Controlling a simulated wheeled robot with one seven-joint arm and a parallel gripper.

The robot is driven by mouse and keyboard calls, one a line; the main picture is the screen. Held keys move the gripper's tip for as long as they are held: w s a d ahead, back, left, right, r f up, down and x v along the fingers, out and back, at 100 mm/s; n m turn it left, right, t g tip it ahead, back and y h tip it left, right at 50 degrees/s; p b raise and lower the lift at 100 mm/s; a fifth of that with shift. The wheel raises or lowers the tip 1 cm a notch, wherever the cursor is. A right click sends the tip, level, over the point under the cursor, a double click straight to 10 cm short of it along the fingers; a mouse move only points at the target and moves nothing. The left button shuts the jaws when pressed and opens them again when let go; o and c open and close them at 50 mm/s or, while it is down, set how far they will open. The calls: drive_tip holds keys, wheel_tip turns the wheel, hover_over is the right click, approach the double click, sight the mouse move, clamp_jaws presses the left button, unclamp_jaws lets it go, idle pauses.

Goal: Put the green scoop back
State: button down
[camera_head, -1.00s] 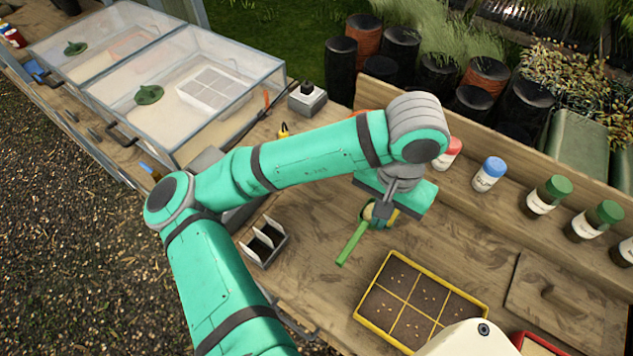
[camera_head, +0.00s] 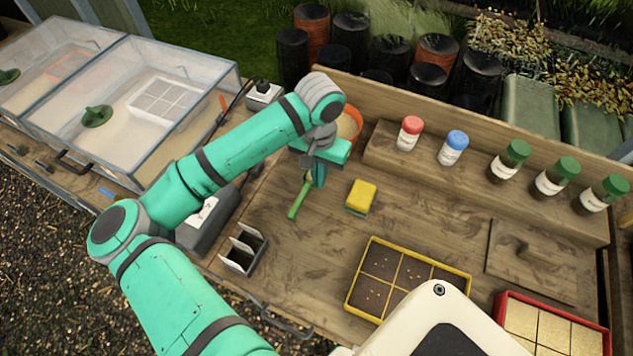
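The green scoop (camera_head: 298,202) hangs at my gripper (camera_head: 316,178) in the head view, its long handle slanting down to the left. My gripper appears shut on the scoop's upper end; the fingers and the rest of the scoop are partly hidden by the wrist. The scoop seems to be above the wooden bench (camera_head: 310,260), left of a yellow and green sponge (camera_head: 361,196). An orange pot (camera_head: 354,121) with tan contents stands just behind my wrist, partly hidden by it.
A yellow-rimmed seed tray (camera_head: 352,287) lies in front, with a red-rimmed tray (camera_head: 604,338) to its right. Several capped jars, including a blue-capped one (camera_head: 453,148), stand on the back ledge. A small divided box (camera_head: 240,263) sits left. The bench middle is clear.

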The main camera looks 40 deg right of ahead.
drive_tip(key=shift+w+d+f, duration=0.1)
drive_tip(key=shift+w+f, duration=0.25)
drive_tip(key=shift+f, duration=0.05)
drive_tip(key=shift+w+f, duration=0.15)
drive_tip(key=shift+f, duration=0.8)
drive_tip(key=shift+w+f, duration=0.15)
drive_tip(key=shift+f, duration=0.75)
drive_tip(key=shift+f, duration=0.1)
drive_tip(key=c, duration=2)
unclamp_jaws()
drive_tip(key=shift+c, duration=0.2)
wheel_tip(320, 180, up, 12)
drive_tip(key=shift+d, duration=0.1)
